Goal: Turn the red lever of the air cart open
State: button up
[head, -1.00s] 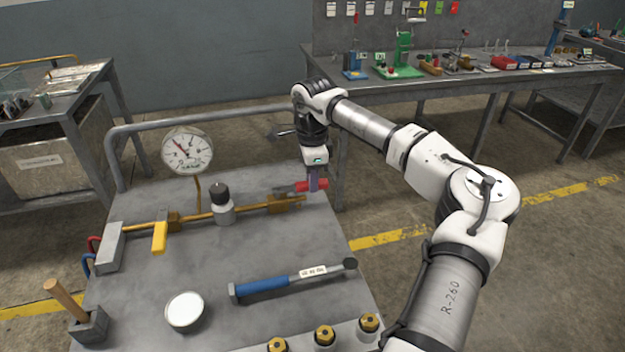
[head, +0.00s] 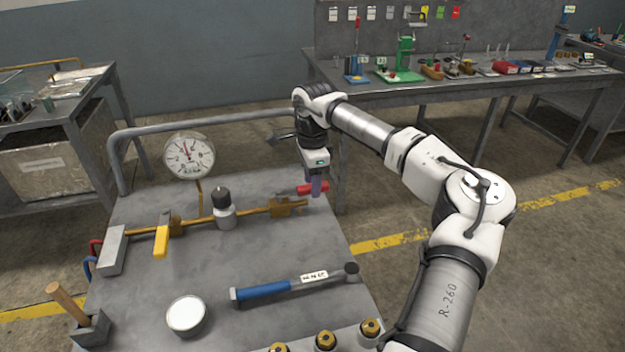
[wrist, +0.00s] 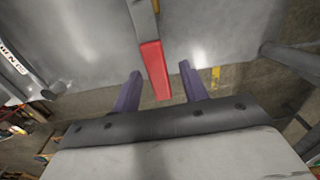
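The red lever (head: 307,188) sits at the right end of the brass pipe fittings on the cart top, by the cart's right edge. In the wrist view the lever's red grip (wrist: 155,68) points down between the two purple fingers. My gripper (head: 317,187) is at the lever, partly covering it in the head view. Its fingers (wrist: 160,88) are apart, with a visible gap on the right of the grip. The pressure gauge (head: 189,157) stands behind the pipe, its needle pointing up and slightly left. The lever's pivot is hard to make out.
The yellow lever (head: 161,242) sits left on the same pipe.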

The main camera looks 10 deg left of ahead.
notch_tip(320, 180, up, 14)
jog(key=b, duration=0.1)
dwell(0.5)
